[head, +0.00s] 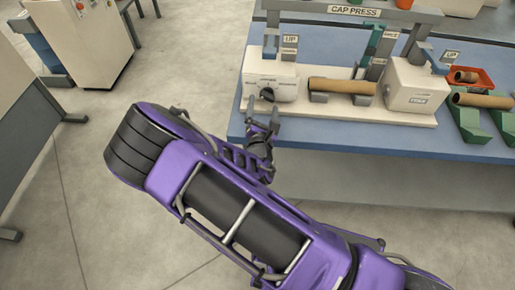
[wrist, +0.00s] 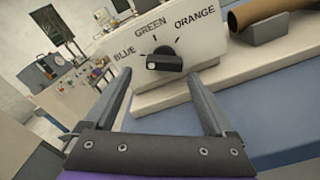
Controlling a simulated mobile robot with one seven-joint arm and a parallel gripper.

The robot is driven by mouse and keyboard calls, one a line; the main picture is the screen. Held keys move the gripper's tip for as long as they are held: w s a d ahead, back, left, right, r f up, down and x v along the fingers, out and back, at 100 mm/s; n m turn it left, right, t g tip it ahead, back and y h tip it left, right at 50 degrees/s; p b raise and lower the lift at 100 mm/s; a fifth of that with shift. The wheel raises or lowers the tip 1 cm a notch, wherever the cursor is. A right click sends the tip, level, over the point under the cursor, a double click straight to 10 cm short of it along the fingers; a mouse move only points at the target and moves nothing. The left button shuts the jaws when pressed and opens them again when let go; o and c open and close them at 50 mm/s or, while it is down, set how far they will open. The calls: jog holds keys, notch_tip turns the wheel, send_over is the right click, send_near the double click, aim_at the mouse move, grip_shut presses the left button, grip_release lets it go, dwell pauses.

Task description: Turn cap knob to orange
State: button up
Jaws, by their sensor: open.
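The black cap knob (wrist: 165,60) sits on the front of a white box (wrist: 195,40) labelled BLUE, GREEN and ORANGE from left to right. The knob's bar lies nearly level in the wrist view, with a pale mark at its left end, on the BLUE side. The knob also shows small and dark in the head view (head: 267,94). My gripper (wrist: 160,76) is open and empty, with one finger to each side of the knob and apart from it. In the head view my gripper (head: 262,112) is just in front of the box, at the table's near left corner.
A cardboard tube (head: 342,86) lies on supports to the right of the knob box. Green cradles (head: 470,122) hold another tube at the right. The floor left of the blue table (head: 330,138) is clear.

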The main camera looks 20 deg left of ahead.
jog(key=shift+s+d+r, duration=0.1)
jog(key=shift+s+d, duration=0.15)
jog(key=shift+s, duration=0.75)
jog(key=shift+f+v, duration=0.1)
jog(key=shift+v, duration=0.65)
jog(key=shift+f+v, duration=0.15)
jog(key=shift+v, duration=0.6)
jog(key=v, duration=1.2)
jog(key=shift+s+a, duration=0.15)
jog(key=shift+s, duration=0.25)
jog(key=shift+s+f, duration=0.1)
jog(key=shift+s, duration=0.05)
